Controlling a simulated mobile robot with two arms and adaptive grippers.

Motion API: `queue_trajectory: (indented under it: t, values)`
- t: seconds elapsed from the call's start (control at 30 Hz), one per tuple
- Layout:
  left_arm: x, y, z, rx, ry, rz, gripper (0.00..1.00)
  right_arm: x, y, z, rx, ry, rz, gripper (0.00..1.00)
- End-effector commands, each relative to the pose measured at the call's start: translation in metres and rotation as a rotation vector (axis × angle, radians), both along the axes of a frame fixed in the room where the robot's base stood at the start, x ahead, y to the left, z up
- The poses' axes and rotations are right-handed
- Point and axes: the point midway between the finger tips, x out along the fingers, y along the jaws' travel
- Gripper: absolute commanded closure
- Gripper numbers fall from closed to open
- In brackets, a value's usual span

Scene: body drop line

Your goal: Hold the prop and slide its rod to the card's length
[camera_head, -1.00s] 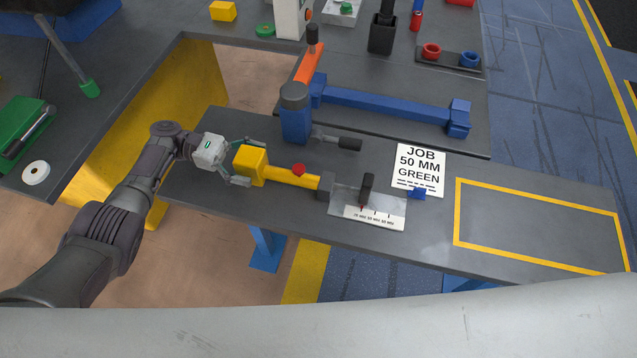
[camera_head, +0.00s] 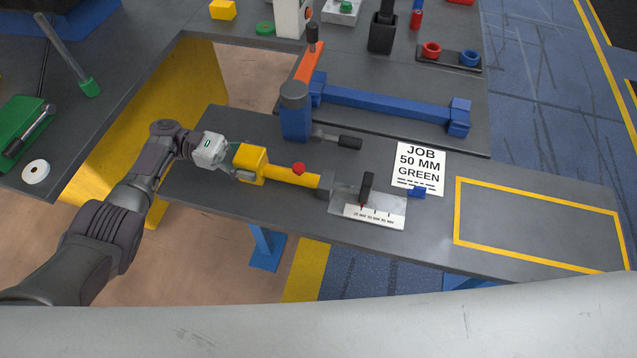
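The prop (camera_head: 291,176) lies along the bench, with a square yellow block at its left end, a yellow tube, a red knob on top and a dark grey block at its right end. My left gripper (camera_head: 240,160) has its fingers closed in on the yellow block from the left. A pale scale plate (camera_head: 385,213) with printed millimetre marks lies at the prop's right end. A black upright piece (camera_head: 367,188) with a red tip stands over it. The white card (camera_head: 418,168) reads "JOB 50 MM GREEN". My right gripper is out of view.
A blue clamp post (camera_head: 295,120) with a dark handle stands just behind the prop. A blue bar (camera_head: 390,107) lies farther back. A yellow-outlined area (camera_head: 540,225) on the right of the bench is empty. Red and blue rings (camera_head: 448,58) sit on a dark tray behind.

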Motion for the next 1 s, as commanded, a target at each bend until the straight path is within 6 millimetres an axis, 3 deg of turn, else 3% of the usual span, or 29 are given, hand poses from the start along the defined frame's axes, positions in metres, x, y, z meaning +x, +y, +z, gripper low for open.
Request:
queue_trajectory:
  t: [0.03, 0.27, 1.0]
  values:
    - [0.0, 0.0001, 0.0, 0.0, 0.0, 0.0, 0.57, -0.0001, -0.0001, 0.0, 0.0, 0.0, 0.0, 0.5]
    - [0.0, 0.0001, -0.0001, 0.0, 0.0, 0.0, 0.95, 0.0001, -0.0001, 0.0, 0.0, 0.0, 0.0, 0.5]
    - [-0.0004, -0.0005, -0.0033, -0.002, 0.001, 0.0, 0.95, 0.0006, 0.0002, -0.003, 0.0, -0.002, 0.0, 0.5]
